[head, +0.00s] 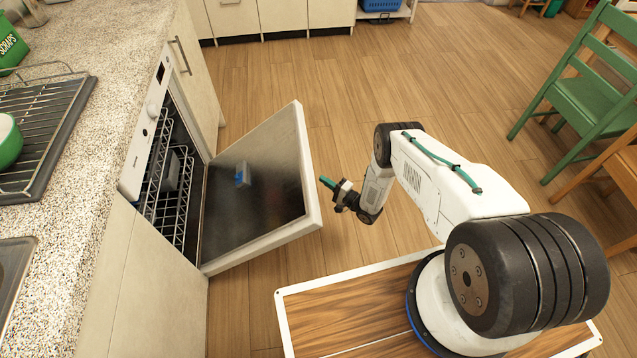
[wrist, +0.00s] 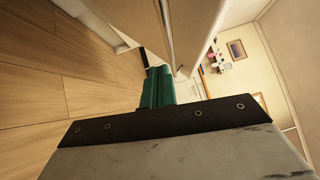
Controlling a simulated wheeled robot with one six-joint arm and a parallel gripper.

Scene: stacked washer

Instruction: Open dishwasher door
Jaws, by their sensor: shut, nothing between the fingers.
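The dishwasher (head: 148,130) is built in under the counter at the left, with its racks (head: 170,190) showing inside. Its door (head: 262,180) is hinged at the bottom and hangs partly open, tilted out over the floor. A blue and grey piece sits on its dark inner face. My gripper (head: 326,182) is just right of the door's top outer edge, with a small gap seen in the head view. Its green fingers are shut and empty. In the wrist view the fingers (wrist: 157,88) lie together, with a pale panel beyond them.
The counter (head: 100,50) runs along the left, with a dish rack (head: 45,125) on it. A green chair (head: 580,95) stands at the right. The wooden floor (head: 330,85) beyond the door is clear.

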